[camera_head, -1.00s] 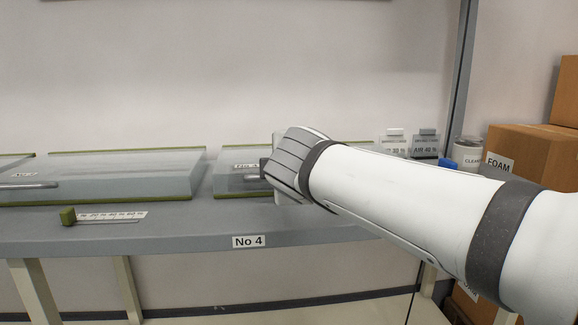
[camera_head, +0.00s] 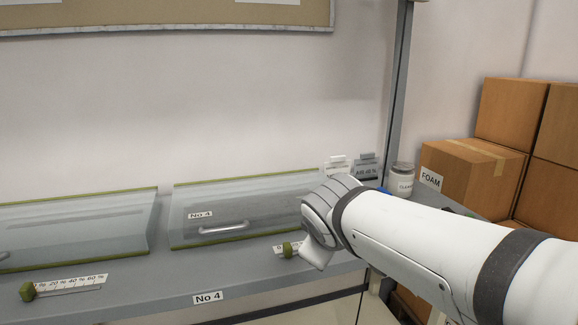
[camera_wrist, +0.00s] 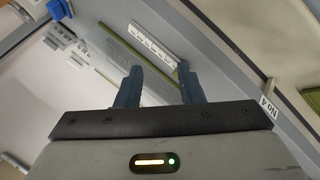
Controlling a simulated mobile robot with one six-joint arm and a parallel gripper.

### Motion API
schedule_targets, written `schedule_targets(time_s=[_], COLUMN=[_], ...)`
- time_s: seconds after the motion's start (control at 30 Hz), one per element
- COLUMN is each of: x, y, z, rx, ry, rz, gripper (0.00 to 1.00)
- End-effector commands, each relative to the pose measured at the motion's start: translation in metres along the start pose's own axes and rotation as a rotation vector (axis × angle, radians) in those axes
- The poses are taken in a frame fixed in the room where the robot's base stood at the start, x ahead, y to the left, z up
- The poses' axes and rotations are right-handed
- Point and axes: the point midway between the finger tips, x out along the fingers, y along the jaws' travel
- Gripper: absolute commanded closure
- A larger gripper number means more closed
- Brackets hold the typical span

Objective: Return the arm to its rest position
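My arm reaches in from the right in the head view, with its wrist over the right part of the grey bench (camera_head: 150,290). The fingers are hidden in that view. In the wrist view my gripper (camera_wrist: 159,70) shows two dark fingers standing apart with nothing held between them. Beyond the fingertips are a white scale strip (camera_wrist: 153,44) and the green edge of a clear cover (camera_wrist: 128,50).
A closed clear cover (camera_head: 255,205) with a handle, marked No 4, lies left of my wrist. A white jar (camera_head: 401,180) and cardboard boxes (camera_head: 470,175) stand to the right. Left of my arm, the space above the bench is clear.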

Motion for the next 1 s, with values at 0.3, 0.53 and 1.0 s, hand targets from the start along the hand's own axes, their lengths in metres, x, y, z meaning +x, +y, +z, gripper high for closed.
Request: schedule_targets(time_s=[0.3, 0.53, 1.0], x=[-0.07, -0.116, -0.133], y=[0.014, 0.001, -0.012], z=[0.073, 0.107, 0.12], rx=[0.468, 0.775, 0.922], ry=[-0.255, -0.407, -0.478], rz=[-0.16, -0.255, -0.299], gripper=[0.66, 0.66, 0.66])
